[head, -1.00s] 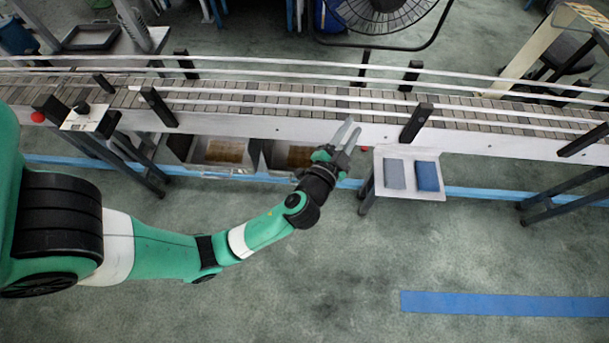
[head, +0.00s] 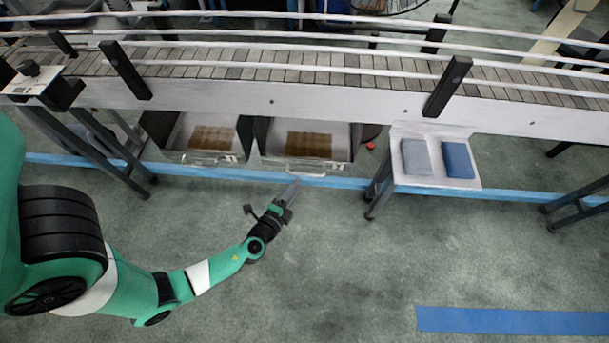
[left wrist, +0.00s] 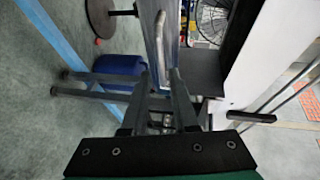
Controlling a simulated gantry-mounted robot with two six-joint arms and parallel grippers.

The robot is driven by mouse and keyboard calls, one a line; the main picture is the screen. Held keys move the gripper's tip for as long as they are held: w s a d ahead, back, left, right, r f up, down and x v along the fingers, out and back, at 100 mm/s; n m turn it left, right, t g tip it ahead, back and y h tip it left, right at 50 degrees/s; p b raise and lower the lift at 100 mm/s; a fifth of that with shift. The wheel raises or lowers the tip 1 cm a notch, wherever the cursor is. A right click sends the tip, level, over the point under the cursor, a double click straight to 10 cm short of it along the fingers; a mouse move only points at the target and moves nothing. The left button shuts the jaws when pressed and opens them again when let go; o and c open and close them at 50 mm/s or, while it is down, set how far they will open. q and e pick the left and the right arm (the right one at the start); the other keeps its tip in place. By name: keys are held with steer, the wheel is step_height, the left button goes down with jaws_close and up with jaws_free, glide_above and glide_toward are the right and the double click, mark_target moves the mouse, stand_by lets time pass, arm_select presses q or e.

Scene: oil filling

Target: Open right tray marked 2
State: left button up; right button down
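The right tray (head: 343,145) is a grey metal drawer under the conveyor, with a brown block inside; its open top shows past the conveyor edge. A bar handle (head: 305,174) is on its front; no number is readable. My left gripper (head: 292,189) is just in front of and below this handle, apart from it. In the left wrist view its two fingers (left wrist: 161,78) are spread with nothing between them, and a pale handle (left wrist: 160,42) on a flat front lies just beyond the tips. My right gripper is not in view.
A similar left tray (head: 174,138) sits beside it. The conveyor (head: 230,93) runs above. To the right is a small shelf (head: 435,183) with a grey and a blue block, on a dark leg (head: 378,192). The floor in front is clear.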

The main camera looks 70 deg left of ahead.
mark_target(305, 173)
arm_select(q)
steer(key=b+x, duration=0.1)
steer(key=x, duration=0.5)
steer(key=shift+w+a, duration=0.25)
steer(key=shift+w, duration=0.05)
steer(key=shift+c, duration=0.2)
jaws_close()
stand_by(0.8)
